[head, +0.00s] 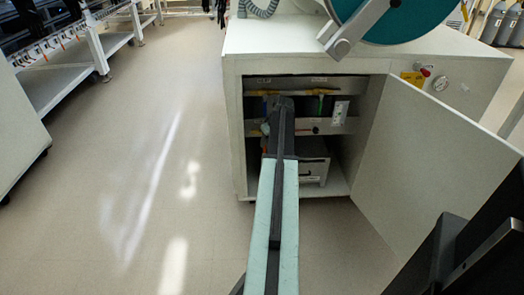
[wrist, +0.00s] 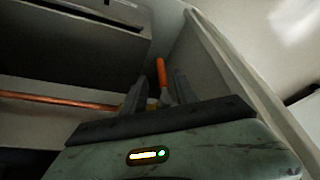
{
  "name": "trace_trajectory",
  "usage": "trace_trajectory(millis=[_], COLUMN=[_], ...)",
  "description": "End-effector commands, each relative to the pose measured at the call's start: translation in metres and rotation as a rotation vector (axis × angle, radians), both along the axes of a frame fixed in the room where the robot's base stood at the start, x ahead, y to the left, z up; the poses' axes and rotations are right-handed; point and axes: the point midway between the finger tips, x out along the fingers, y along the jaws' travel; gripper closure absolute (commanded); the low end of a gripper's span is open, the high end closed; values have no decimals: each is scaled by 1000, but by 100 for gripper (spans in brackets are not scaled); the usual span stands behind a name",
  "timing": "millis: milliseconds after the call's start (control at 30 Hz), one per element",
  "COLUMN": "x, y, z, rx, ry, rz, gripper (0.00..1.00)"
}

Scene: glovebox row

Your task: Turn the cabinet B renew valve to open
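In the wrist view an orange valve handle (wrist: 161,72) stands up between the two dark fingers of my gripper (wrist: 158,87). The fingers are apart, with a gap on each side of the handle, and do not visibly press on it. A yellowish valve body (wrist: 152,103) shows at the handle's base, partly hidden by my gripper. In the head view my arm reaches into the open cabinet (head: 236,130) on its left side and hides the handle there. Labels are too small to read, so I cannot tell which valve this is.
A copper pipe (wrist: 60,101) runs in from the left in the wrist view. The cabinet door (head: 440,160) is swung open to the right. The floor (head: 130,170) on the left is clear.

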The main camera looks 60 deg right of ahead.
Motion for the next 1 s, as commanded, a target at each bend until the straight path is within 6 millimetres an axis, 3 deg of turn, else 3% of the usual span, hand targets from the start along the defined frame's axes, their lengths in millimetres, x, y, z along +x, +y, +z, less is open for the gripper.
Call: trace_trajectory(millis=[33,200,567,700,1000], x=[5,18,23,24,24], y=[-1,-4,-4,-4,-4], z=[-18,-46,-50,-50,-50], rx=[0,0,0,0,0], ry=[0,0,0,0,0], rz=[2,6,6,6,8], gripper=[65,65,65,100,100])
